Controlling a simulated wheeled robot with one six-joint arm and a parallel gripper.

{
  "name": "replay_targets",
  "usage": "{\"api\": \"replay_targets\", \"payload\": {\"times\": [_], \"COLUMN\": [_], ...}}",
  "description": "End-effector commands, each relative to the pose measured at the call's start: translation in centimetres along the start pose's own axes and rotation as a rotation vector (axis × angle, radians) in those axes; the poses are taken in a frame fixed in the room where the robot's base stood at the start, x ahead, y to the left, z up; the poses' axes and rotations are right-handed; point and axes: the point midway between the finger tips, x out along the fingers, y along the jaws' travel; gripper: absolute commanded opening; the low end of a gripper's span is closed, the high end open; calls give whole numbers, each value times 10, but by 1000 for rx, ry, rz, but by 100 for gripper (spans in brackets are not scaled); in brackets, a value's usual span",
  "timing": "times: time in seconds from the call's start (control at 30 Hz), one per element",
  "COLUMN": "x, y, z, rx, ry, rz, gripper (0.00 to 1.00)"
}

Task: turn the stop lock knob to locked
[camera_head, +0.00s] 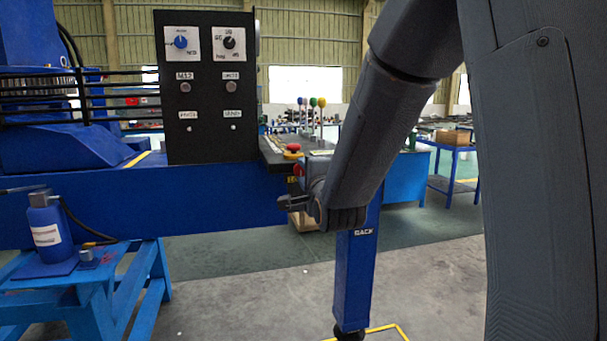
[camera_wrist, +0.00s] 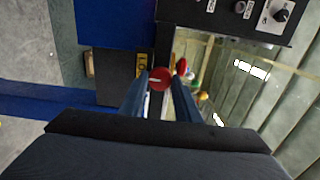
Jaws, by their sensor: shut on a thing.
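The stop lock knob (camera_wrist: 159,79) is a round red knob with a pale pointer line across its face. It sits between the tips of my gripper (camera_wrist: 160,88) in the wrist view, and the fingers are shut on it. The line lies roughly crosswise in that view. A yellow label (camera_wrist: 140,66) with dark lettering, only partly readable, is just left of the knob. In the head view my gripper (camera_head: 291,201) is at the right end of the blue beam, below the console shelf. A bit of red (camera_head: 299,171) shows there, mostly hidden by my wrist.
A red mushroom button (camera_head: 293,148) on a yellow base stands on the shelf just above my gripper. The black panel (camera_head: 210,140) with knobs and buttons rises to the left. A blue leg (camera_head: 356,270) stands below my wrist. The floor in front is clear.

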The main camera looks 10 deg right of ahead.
Motion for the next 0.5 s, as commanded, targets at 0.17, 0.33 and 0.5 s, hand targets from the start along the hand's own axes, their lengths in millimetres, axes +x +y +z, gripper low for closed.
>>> {"api": "replay_targets", "payload": {"times": [0.17,0.33,0.5], "x": [0,0,0], "y": [1,1,0], "z": [0,0,0], "rx": [1,1,0], "ry": [0,0,0], "rz": [2,2,1], "gripper": [7,38,47]}}
